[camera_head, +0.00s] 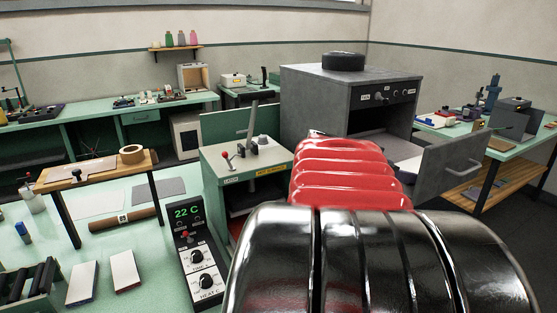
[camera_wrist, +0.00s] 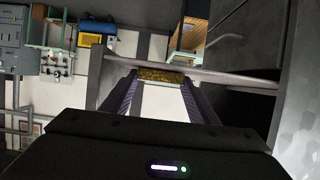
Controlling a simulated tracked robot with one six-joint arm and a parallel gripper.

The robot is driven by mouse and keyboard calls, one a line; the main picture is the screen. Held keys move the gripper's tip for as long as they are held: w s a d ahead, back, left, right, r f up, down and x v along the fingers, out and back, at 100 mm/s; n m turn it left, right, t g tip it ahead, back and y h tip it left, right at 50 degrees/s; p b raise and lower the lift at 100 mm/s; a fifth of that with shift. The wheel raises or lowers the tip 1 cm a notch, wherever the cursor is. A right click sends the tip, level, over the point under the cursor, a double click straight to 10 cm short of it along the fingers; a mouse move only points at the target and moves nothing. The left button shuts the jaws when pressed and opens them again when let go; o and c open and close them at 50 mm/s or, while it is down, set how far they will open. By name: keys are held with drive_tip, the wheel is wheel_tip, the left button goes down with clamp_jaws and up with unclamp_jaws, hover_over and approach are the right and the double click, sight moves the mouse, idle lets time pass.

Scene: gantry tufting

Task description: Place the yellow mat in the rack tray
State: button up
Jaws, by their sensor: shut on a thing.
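A yellow mat with dark mottling (camera_wrist: 162,76) spans between the tips of my gripper (camera_wrist: 160,80) in the wrist view, seen nearly edge-on. The gripper is shut on it. A grey cabinet (camera_head: 345,100) with a row of knobs stands in the middle of the head view, its front (camera_head: 450,168) swung or pulled outward. A pale flat surface (camera_head: 405,155) shows in the opening; I cannot tell if it is the rack tray. In the head view my red and black arm hides my gripper and the mat.
A grey bar (camera_wrist: 195,76) crosses close to the fingertips in the wrist view, and a grey wall (camera_wrist: 296,110) rises at right. A green machine (camera_head: 247,160) stands left of the cabinet. A control box reading 22 C (camera_head: 193,250) sits on the green bench.

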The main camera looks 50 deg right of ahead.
drive_tip(key=shift+f, duration=0.1)
drive_tip(key=o, duration=1)
drive_tip(key=shift+o, duration=0.2)
drive_tip(key=shift+w+a+r, duration=0.2)
drive_tip(key=shift+a+r, duration=0.1)
drive_tip(key=shift+a, duration=0.1)
drive_tip(key=v, duration=1.1)
drive_tip(key=shift+r, duration=0.15)
